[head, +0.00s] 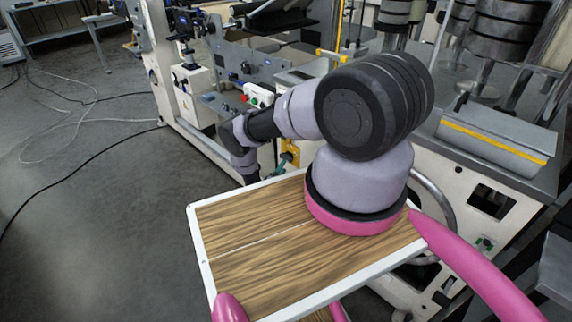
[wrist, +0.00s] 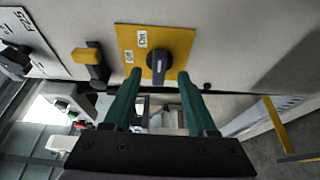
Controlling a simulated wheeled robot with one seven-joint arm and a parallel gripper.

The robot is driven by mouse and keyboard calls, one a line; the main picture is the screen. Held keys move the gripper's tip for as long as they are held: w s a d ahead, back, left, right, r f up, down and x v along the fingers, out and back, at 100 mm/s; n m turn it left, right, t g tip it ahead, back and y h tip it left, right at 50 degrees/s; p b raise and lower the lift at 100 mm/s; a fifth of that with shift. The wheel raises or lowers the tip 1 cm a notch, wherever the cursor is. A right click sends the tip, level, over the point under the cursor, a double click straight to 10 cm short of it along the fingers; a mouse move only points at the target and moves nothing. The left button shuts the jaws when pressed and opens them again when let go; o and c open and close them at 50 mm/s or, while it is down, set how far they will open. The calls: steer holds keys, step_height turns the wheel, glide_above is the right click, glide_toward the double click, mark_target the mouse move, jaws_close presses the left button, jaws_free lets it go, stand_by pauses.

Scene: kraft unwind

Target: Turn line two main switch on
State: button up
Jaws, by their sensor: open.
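The main switch is a dark rotary knob (wrist: 170,68) on a yellow plate (wrist: 126,36), with two small white labels to its left. The knob's grip, with a pale mark, stands roughly upright in the wrist view; the labels are too small to read surely. My gripper (wrist: 160,75) is open, its two green fingers pointing at the plate, with the knob between the tips in the picture. Contact with the knob cannot be told. In the head view my arm hides most of the gripper; a yellow patch (head: 291,147) shows beside it.
In the wrist view, a yellow and black lever part (wrist: 90,57) and another dark knob (wrist: 14,61) with a white label sit left of the plate. In the head view, a control box (head: 258,96) with coloured buttons stands on the machine above my forearm. Open floor (head: 100,210) lies left.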

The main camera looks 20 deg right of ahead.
steer(key=v, duration=0.5)
steer(key=shift+s+a, duration=0.15)
steer(key=shift+s, duration=0.1)
